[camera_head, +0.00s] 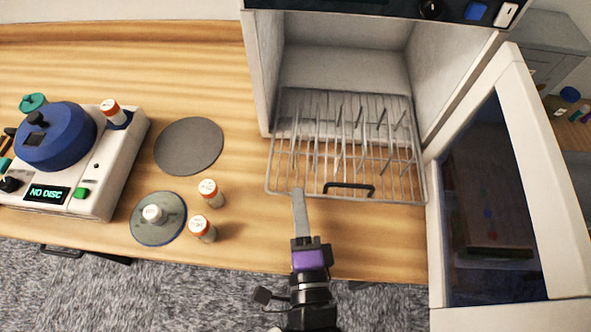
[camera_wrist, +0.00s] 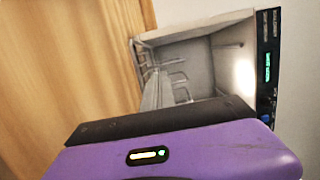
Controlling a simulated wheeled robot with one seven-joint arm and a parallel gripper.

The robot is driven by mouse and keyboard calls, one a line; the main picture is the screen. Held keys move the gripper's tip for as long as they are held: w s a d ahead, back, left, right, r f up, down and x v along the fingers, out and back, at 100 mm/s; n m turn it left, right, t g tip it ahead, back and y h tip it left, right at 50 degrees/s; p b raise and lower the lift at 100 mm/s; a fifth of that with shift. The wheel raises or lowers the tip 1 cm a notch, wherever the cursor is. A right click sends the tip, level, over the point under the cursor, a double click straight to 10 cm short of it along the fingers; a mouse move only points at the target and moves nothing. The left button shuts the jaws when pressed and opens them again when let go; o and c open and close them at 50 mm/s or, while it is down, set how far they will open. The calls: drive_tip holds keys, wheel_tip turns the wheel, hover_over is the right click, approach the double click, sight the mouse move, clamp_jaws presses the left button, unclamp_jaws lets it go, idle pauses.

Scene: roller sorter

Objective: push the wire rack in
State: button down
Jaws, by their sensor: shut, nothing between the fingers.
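The wire rack (camera_head: 345,160) is pulled partly out of the open white cabinet (camera_head: 345,60). Its back part lies inside the cabinet and its front part sticks out over the wooden table. A black handle (camera_head: 349,188) sits on the rack's front part. My gripper (camera_head: 299,195) is shut and empty, its fingers pointing at the rack's front edge, left of the handle. I cannot tell whether the fingertips touch the rack. In the wrist view the shut fingers (camera_wrist: 157,92) point into the cabinet opening, with part of the rack (camera_wrist: 145,62) beside them.
The cabinet door (camera_head: 520,180) stands open on the right. On the left are a machine with a blue round top (camera_head: 55,138), a grey disc (camera_head: 189,146), a disc with a knob (camera_head: 158,218) and orange vials (camera_head: 211,192).

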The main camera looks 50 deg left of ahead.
sight(302, 114)
drive_tip(key=shift+p+x, duration=0.5)
drive_tip(key=shift+x, duration=2.35)
drive_tip(key=shift+w+a, duration=0.1)
drive_tip(key=w+b+x, duration=0.1)
drive_tip(key=b+x, duration=0.1)
drive_tip(key=x, duration=0.3)
drive_tip(key=w+d+b+x, duration=0.1)
drive_tip(key=b+x, duration=0.1)
drive_tip(key=x, duration=0.4)
drive_tip(key=w+b+x, duration=0.1)
drive_tip(key=b+x, duration=0.2)
drive_tip(key=x, duration=0.3)
drive_tip(key=shift+w+d+r, duration=0.1)
drive_tip(key=shift+w+d, duration=0.05)
drive_tip(key=shift+d, duration=0.1)
drive_tip(key=shift+w+a, duration=0.15)
drive_tip(key=shift+w+r, duration=0.1)
drive_tip(key=shift+r, duration=0.15)
